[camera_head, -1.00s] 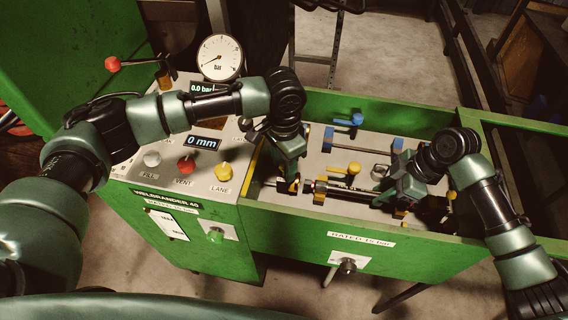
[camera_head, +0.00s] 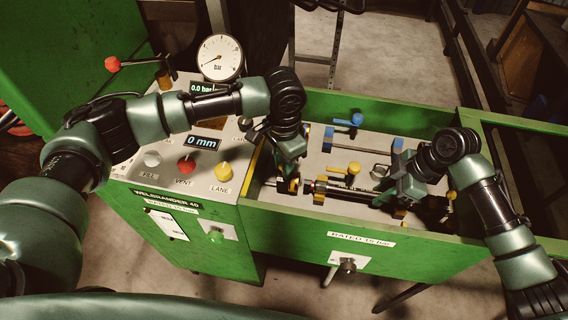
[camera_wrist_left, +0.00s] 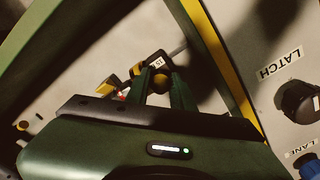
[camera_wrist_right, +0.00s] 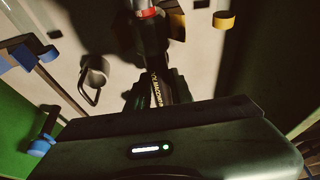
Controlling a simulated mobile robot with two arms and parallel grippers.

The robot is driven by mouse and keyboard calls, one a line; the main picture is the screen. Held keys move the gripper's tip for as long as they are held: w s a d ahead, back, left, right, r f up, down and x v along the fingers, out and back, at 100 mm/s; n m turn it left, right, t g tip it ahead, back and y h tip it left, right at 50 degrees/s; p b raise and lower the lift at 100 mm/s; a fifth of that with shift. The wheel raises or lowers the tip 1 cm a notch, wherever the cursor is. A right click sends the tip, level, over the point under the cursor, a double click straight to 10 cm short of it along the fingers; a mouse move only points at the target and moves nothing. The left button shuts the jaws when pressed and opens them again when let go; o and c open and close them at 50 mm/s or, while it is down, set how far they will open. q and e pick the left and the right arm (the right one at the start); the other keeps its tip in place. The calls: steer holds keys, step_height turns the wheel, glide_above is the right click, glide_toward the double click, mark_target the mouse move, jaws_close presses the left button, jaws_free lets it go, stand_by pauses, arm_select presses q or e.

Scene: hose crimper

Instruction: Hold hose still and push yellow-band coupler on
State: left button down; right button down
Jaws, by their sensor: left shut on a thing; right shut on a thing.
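My left gripper (camera_head: 289,178) is shut on the yellow-band coupler (camera_head: 291,186), at the left end of the trough. In the left wrist view, the dark coupler (camera_wrist_left: 157,62) with its white label sits at the fingertips (camera_wrist_left: 164,78), partly hidden by them. My right gripper (camera_head: 385,194) is shut on the black hose (camera_head: 350,192), which lies lengthwise in the trough. The printed hose (camera_wrist_right: 156,88) runs between the fingers in the right wrist view, and a red ring (camera_wrist_right: 147,13) shows further along it. A small gap seems to separate coupler and hose end.
A yellow-knobbed clamp (camera_head: 353,168) stands close to the hose, with a blue-knobbed one (camera_head: 356,119) behind it. Green trough walls (camera_head: 300,215) surround the work. The control panel with the yellow lane knob (camera_head: 223,171) is on the left.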

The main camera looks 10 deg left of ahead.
mark_target(298, 176)
arm_select(q)
steer(key=shift+w+r, duration=0.1)
stand_by(0.7)
steer(key=shift+d, duration=1.75)
arm_select(e)
steer(key=shift+a, duration=0.15)
arm_select(q)
steer(key=c, duration=1.3)
jaws_free()
steer(key=shift+o, duration=0.2)
steer(key=shift+d, duration=0.1)
step_height(298, 176, up, 12)
